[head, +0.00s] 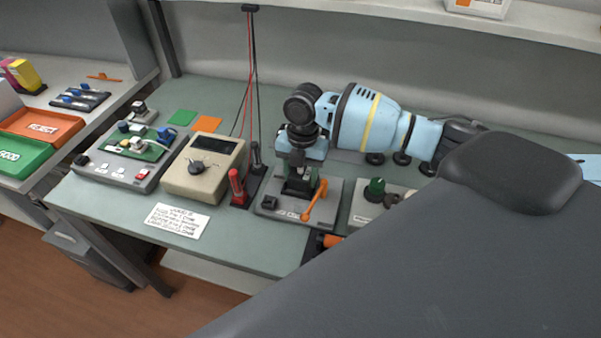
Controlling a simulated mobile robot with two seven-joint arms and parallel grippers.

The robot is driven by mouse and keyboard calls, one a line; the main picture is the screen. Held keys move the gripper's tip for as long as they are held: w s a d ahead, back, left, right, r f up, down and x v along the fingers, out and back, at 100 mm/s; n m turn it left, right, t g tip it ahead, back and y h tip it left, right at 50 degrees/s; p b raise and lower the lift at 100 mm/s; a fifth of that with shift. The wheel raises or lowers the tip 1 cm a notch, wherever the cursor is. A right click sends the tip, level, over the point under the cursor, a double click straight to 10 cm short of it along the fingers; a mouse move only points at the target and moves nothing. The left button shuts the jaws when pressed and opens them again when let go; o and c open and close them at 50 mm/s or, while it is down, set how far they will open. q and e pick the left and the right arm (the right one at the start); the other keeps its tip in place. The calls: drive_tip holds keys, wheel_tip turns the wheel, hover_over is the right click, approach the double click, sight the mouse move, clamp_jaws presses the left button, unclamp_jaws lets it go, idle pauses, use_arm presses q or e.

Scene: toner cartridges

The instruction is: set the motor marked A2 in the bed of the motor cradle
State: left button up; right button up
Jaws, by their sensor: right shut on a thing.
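My right gripper (298,163) points down over a grey base with an orange lever (316,201), which looks like the motor cradle (280,208). The gripper is shut on a small dark thing that looks like a motor; it is largely hidden between the fingers, and no A2 mark can be read. The gripper is right above the dark green block in the middle of the cradle. I cannot tell whether the held thing touches the bed. My left gripper is not in view.
Left of the cradle stand red and black posts (238,188), a beige meter box (203,166) and a grey test fixture (121,158). A box with a green knob (375,189) stands close on the right. Orange and green trays (42,128) are far left. My own dark body hides the lower right.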

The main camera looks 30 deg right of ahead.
drive_tip(key=shift+r, duration=0.25)
idle(0.3)
drive_tip(key=o, duration=1.1)
drive_tip(key=shift+f, duration=0.1)
drive_tip(key=shift+c, duration=0.2)
drive_tip(key=r, duration=0.8)
drive_tip(key=shift+w+d, duration=0.3)
drive_tip(key=shift+d, duration=0.05)
drive_tip(key=shift+f, duration=0.15)
